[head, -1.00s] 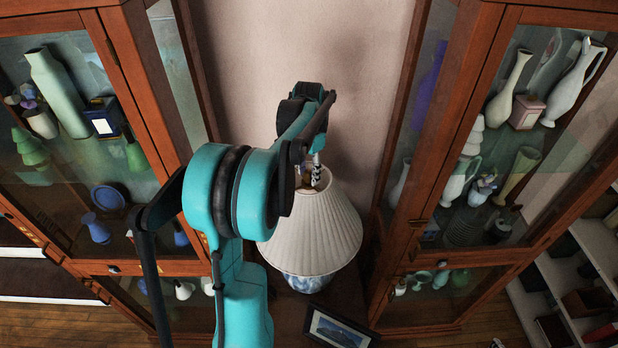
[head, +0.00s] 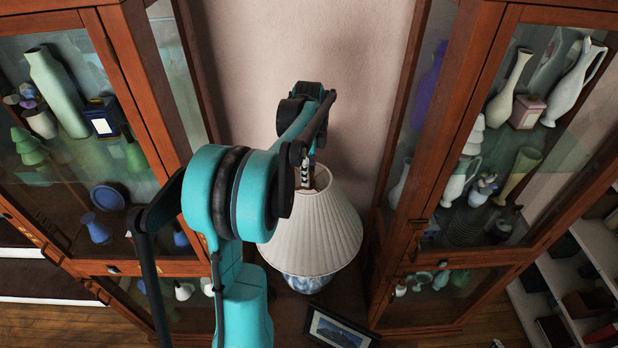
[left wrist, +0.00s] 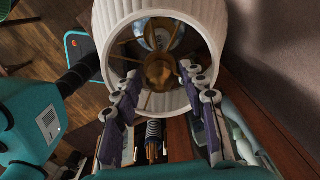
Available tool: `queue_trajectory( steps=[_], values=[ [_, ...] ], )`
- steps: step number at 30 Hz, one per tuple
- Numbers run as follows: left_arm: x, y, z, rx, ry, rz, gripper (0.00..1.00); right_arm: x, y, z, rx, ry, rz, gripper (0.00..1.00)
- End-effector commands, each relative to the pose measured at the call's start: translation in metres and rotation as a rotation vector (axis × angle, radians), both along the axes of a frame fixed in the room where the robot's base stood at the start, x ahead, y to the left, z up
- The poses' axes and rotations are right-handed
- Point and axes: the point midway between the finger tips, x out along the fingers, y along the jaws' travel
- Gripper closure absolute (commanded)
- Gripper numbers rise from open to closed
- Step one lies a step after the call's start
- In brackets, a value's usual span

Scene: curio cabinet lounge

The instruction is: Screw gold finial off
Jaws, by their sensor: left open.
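The lamp has a white pleated shade (head: 325,228) and a blue-and-white base (head: 306,283). It stands between the two cabinets in the head view. My left gripper (head: 306,174) is over the shade's top opening, mostly hidden behind my own arm. In the left wrist view, the gold finial (left wrist: 158,72) shows inside the open top of the shade (left wrist: 215,22), with brass spokes around it. My left gripper (left wrist: 160,74) is open, with one finger on each side of the finial in the picture. I see no clear contact. My right gripper is not in view.
Glass-fronted wooden cabinets with vases stand left (head: 128,95) and right (head: 447,110), close to the lamp. A framed picture (head: 338,330) lies in front of the lamp. The wall (head: 290,45) is behind it.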

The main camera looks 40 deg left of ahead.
Motion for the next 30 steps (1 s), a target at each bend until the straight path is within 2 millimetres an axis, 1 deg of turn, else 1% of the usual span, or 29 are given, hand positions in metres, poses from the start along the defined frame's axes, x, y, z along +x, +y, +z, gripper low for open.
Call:
queue_trajectory(
  steps=[3, 9, 13, 15, 17, 23, 24, 26, 27, 28, 29, 30],
  values=[
    [0.0, 0.0, -0.0002, 0.0, 0.0, -0.198, 0.58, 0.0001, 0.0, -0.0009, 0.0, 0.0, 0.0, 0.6],
    [0.0001, 0.0, -0.0002, 0.0, 0.0, -0.538, 0.58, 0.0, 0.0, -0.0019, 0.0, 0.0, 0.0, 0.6],
    [0.0001, 0.0, -0.0002, 0.0, 0.0, -0.734, 0.58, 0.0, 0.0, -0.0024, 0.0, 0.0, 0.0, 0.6],
    [0.0001, 0.0, -0.0001, 0.0, 0.0, -0.805, 0.58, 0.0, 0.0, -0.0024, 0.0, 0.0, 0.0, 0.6],
    [0.0002, 0.0001, 0.0, 0.0, 0.0, -0.839, 0.58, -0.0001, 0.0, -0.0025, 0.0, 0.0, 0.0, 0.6],
    [0.0002, 0.0001, 0.0, 0.0, 0.0, -0.854, 0.58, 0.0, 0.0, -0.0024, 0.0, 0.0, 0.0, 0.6],
    [0.0002, 0.0001, 0.0, 0.0, 0.0, -0.854, 0.61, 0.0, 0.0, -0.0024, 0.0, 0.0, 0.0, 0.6],
    [0.0002, 0.0001, 0.0, 0.0, 0.0, -0.853, 0.77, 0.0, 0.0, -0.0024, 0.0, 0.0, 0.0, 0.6],
    [0.0002, 0.0001, 0.0, 0.0, 0.0, -0.853, 0.87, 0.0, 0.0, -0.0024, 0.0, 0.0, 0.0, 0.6],
    [0.0002, 0.0001, 0.0, 0.0, 0.0, -0.853, 0.95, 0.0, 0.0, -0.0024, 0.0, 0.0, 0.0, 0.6],
    [0.0001, 0.0002, 0.0, 0.0, 0.0, -0.853, 1.0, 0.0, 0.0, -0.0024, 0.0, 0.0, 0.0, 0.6],
    [0.0001, 0.0002, 0.0, 0.0, 0.0, -0.852, 1.0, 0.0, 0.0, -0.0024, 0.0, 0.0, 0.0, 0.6]
  ],
)
